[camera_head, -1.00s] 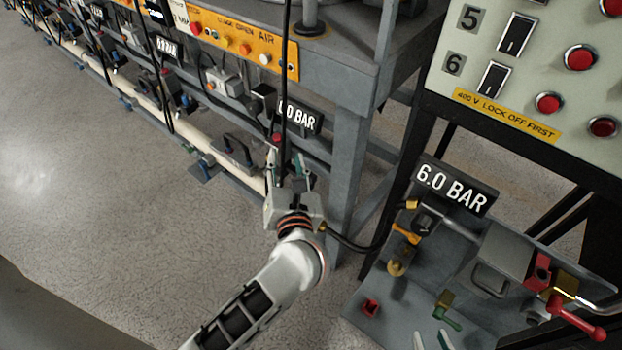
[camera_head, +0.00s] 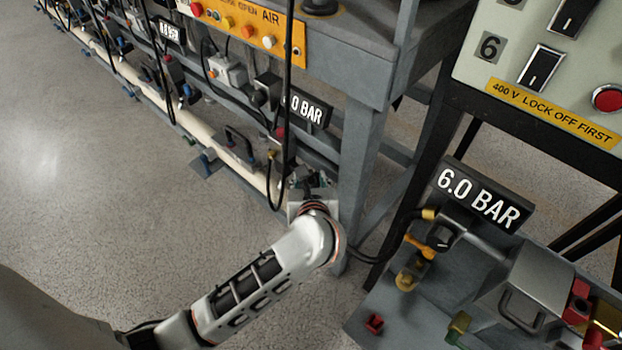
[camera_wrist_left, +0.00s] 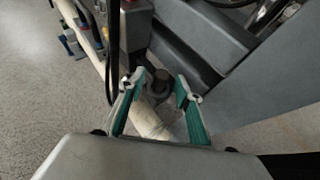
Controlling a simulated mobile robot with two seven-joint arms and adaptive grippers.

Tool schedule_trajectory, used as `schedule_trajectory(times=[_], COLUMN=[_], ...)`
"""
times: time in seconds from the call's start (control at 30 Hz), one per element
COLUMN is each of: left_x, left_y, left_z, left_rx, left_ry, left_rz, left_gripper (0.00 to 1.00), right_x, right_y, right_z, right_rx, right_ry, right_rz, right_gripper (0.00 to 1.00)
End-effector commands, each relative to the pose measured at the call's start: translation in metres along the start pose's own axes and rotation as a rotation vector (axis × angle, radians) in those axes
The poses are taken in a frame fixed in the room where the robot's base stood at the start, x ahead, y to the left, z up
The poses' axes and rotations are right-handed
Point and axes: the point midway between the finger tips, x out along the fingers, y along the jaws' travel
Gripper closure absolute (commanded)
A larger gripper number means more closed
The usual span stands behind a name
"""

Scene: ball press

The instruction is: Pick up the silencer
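In the left wrist view, a short dark brown cylinder (camera_wrist_left: 160,82), which looks like the silencer, stands on a grey round collar by the end of a pale pipe. My left gripper (camera_wrist_left: 154,92) is open, with its green-padded fingers apart on either side of the cylinder in the picture. I cannot tell whether either finger touches it. In the head view my left gripper (camera_head: 314,186) is at the lower rail by the bench leg, mostly hidden by my own wrist, and the cylinder cannot be made out there. My right gripper is not in view.
A grey bench leg (camera_head: 362,165) stands just right of my left gripper. Black hoses (camera_head: 287,80) hang close by it. A pale pipe (camera_head: 222,145) runs along the lower rail. A grey panel with fittings and a 6.0 BAR sign (camera_head: 482,195) is at the right. The floor at left is clear.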

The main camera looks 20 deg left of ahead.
Motion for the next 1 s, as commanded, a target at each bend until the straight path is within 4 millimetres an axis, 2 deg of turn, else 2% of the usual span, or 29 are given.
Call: schedule_trajectory(times=[0.1, 0.23, 0.27, 0.37, 0.4, 0.77, 1.0], left_x=[0.002, 0.002, 0.002, 0.002, 0.002, 0.001, -0.009], left_y=[0.0, 0.0, 0.0, 0.0, 0.0, -0.001, -0.002], left_z=[0.001, 0.002, 0.002, 0.002, 0.001, 0.003, 0.023], left_rx=[0.0, -0.001, -0.001, -0.001, -0.001, -0.001, -0.007], left_ry=[-0.001, -0.002, -0.002, -0.002, -0.002, -0.002, -0.008], left_rz=[-0.001, -0.001, -0.001, -0.001, -0.001, -0.001, -0.004], left_gripper=[0.66, 0.66, 0.71, 0.97, 1.0, 1.0, 1.0], right_x=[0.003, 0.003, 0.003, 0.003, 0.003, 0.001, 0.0], right_y=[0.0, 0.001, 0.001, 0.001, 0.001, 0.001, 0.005], right_z=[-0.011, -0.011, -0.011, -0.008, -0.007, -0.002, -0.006], right_rx=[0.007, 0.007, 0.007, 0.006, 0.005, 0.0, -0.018], right_ry=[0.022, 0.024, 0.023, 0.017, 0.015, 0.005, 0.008], right_rz=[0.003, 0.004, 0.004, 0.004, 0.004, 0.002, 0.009], right_gripper=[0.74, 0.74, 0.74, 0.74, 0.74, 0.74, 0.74])
